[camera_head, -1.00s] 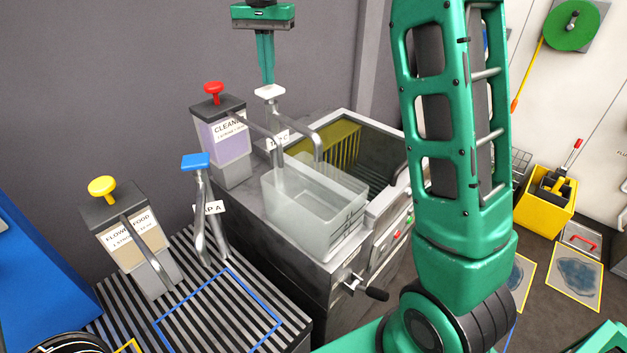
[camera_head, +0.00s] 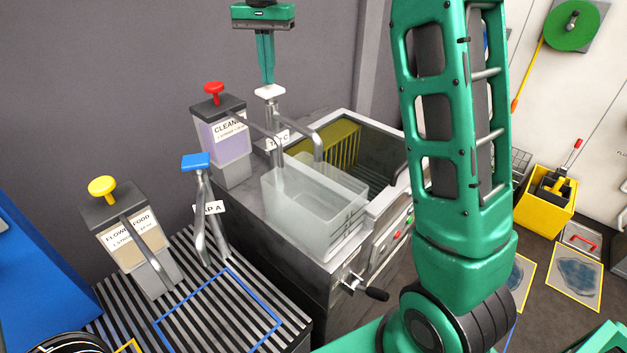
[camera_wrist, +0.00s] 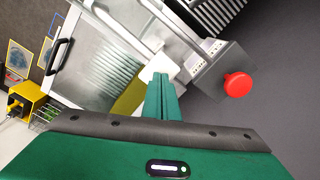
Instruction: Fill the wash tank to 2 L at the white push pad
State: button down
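The white push pad (camera_head: 269,91) tops the metal tap labelled C, behind the clear wash tank (camera_head: 345,217). The tank stands below the curved spout (camera_head: 312,140) on the steel counter. I cannot read its water level, and no stream is clear. My gripper (camera_head: 268,82) points down directly over the pad, its fingertips at or just above it; I cannot tell if they touch. In the wrist view my gripper's fingers (camera_wrist: 163,78) are together with nothing between them.
The cleaner dispenser with a red knob (camera_head: 213,88) stands close left of the pad; the knob (camera_wrist: 237,85) also shows in the wrist view. The blue-topped tap A (camera_head: 196,161) and flower food dispenser (camera_head: 128,235) stand nearer left. A steel basin (camera_head: 378,200) lies right of the tank.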

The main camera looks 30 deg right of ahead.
aim_at(270, 91)
jog(key=shift+f, duration=0.1)
jog(key=shift+f, duration=1.25)
dwell(6.7)
